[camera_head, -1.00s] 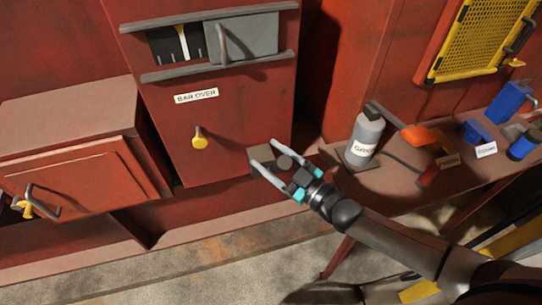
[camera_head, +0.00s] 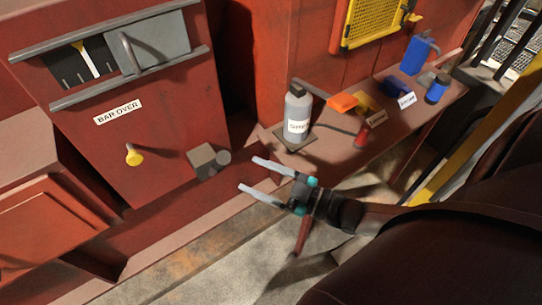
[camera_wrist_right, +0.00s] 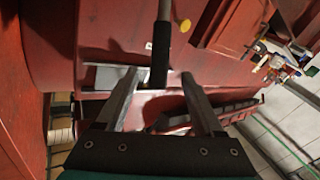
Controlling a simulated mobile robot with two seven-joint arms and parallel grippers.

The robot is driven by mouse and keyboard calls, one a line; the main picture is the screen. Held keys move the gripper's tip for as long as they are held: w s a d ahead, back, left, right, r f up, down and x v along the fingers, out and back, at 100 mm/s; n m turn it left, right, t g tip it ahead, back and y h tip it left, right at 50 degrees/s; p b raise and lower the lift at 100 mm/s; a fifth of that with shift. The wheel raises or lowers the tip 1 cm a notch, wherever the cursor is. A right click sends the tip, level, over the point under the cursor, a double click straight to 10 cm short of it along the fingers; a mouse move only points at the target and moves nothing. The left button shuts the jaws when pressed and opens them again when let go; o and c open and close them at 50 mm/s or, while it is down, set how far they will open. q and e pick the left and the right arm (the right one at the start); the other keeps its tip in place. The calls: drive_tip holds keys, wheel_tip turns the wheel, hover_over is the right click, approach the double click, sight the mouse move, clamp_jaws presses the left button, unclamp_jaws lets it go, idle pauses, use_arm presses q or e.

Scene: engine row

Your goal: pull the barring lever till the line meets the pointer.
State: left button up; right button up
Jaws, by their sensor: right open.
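In the window of the red housing, a yellow pointer (camera_head: 77,45) shows at the top and a white line (camera_head: 90,64) runs down from close to its tip, among darker marks. A grey block (camera_head: 201,160) with a dark round end (camera_head: 222,157) stands low on the housing; it may be the lever seen nearly end-on. In the right wrist view, a grey rod with a black grip (camera_wrist_right: 160,52) lies between the fingers' lines, apart from them. My right gripper (camera_head: 253,176) is open and empty, right of and below the block. My left gripper is out of view.
A grey sliding cover (camera_head: 155,40) with a handle sits beside the window. A yellow knob (camera_head: 133,156) sticks out under the BAR OVER label (camera_head: 118,112). A grey bottle (camera_head: 297,114) and small tools stand on the shelf at right. Floor lies below.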

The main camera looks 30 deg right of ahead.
drive_tip(key=v, duration=0.3)
idle(1.0)
